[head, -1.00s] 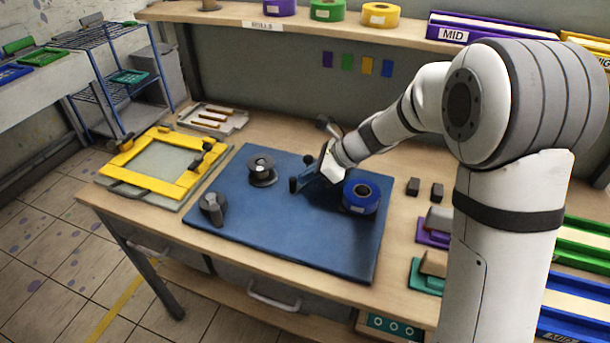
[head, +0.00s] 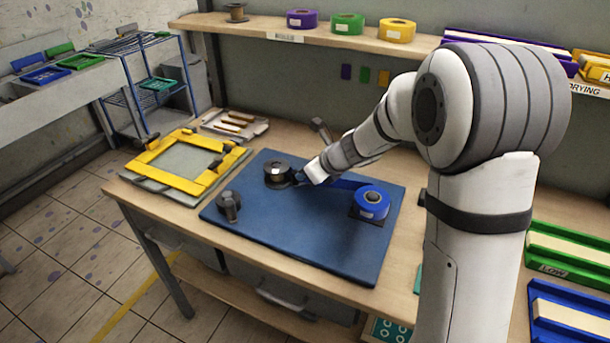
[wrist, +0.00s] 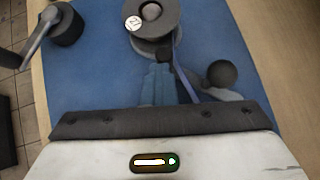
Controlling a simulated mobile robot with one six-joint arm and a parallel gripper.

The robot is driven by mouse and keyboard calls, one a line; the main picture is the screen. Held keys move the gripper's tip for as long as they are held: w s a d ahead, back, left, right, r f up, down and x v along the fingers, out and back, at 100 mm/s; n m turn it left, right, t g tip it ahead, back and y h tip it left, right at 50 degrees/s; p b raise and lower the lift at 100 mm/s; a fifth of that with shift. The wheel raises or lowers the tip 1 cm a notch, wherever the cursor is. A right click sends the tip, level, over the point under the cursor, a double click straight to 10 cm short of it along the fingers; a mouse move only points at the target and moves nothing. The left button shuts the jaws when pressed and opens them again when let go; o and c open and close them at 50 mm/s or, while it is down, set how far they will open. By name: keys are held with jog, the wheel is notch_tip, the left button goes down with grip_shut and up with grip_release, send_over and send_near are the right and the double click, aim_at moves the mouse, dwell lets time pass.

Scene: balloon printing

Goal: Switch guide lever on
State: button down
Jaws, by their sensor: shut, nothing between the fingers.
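My gripper (head: 299,178) is shut and empty. It is low over the blue mat, close to the right side of the dark spool (head: 278,171); touching or apart I cannot tell. In the wrist view its fingers (wrist: 163,62) point toward the spool (wrist: 152,22). A dark upright handle (head: 321,128) stands behind my wrist, its base hidden. A dark round knob (wrist: 220,74) shows right of my fingers in the wrist view. A dark round base with a grey lever (head: 228,204) stands at the mat's front left, also in the wrist view (wrist: 62,25). Which is the guide lever is unclear.
A blue roll (head: 371,202) sits on the right of the mat (head: 290,235). A blue ribbon (head: 346,184) runs from it toward the spool. A yellow frame (head: 160,178) lies left of the mat. The mat's front is clear.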

jog(key=shift+w+d, duration=0.15)
jog(key=shift+w, duration=0.05)
dwell(0.3)
jog(key=shift+s+d, duration=0.1)
jog(key=shift+d, duration=0.15)
jog(key=shift+s+d+b, duration=0.35)
jog(key=shift+s+d, duration=0.65)
jog(key=shift+d, duration=0.1)
jog(key=p+v, duration=0.1)
jog(key=v, duration=0.9)
jog(key=shift+s, duration=0.4)
jog(key=shift+r, duration=0.1)
jog(key=s+d+n+g+h, duration=0.1)
jog(key=s+d+n+h, duration=0.2)
jog(key=s+n, duration=0.8)
jog(key=s+d+n+g+h, duration=0.1)
jog(key=s+d+n+h, duration=0.3)
jog(key=s+d+n, duration=0.3)
jog(key=s+n, duration=0.5)
jog(key=n, duration=0.2)
jog(key=shift+f+g, duration=0.3)
